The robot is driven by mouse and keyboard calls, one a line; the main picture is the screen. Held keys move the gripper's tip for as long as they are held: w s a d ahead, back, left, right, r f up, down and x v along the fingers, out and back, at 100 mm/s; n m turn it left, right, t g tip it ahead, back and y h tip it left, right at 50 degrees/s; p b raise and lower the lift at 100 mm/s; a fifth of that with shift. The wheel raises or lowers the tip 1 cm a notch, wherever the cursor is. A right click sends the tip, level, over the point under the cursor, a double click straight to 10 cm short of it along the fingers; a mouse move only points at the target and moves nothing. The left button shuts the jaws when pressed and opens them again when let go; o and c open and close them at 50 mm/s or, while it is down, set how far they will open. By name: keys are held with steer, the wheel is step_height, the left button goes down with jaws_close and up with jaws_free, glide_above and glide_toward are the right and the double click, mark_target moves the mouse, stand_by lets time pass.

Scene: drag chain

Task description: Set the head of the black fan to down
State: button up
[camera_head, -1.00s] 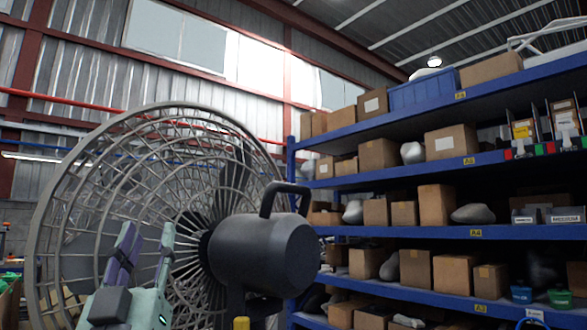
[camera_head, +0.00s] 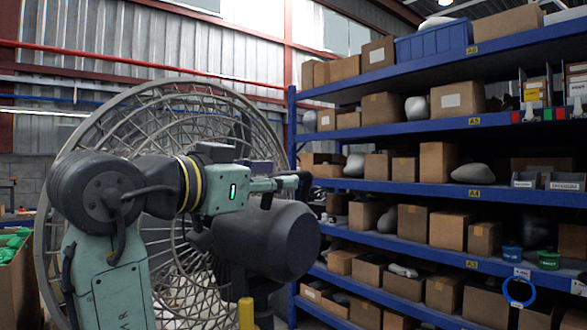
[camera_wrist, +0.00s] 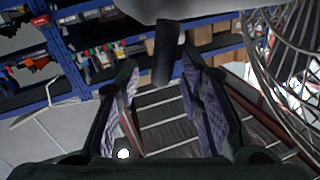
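The black fan has a large round wire cage (camera_head: 90,130), upright and facing away to the left in the head view. Its dark rounded motor housing (camera_head: 275,240) is behind the cage, and a black handle (camera_head: 303,184) on top is mostly hidden by my gripper. My gripper (camera_head: 290,183) reaches rightward across the top of the housing to the handle. In the wrist view, my gripper (camera_wrist: 163,105) has its two purple-padded fingers spread. The dark handle (camera_wrist: 166,57) sticks down into the gap between them; I cannot tell whether they touch it.
Blue shelving (camera_head: 400,185) with boxes stands close behind and right of the fan. A yellow post (camera_head: 246,313) rises below the housing. A cardboard box (camera_head: 12,275) stands at the left edge. My arm covers part of the cage.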

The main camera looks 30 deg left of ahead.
steer(key=w, duration=0.3)
steer(key=w+p, duration=0.1)
steer(key=w, duration=0.2)
steer(key=shift+d, duration=0.2)
steer(key=shift+s, duration=0.1)
steer(key=shift+c, duration=0.4)
jaws_close()
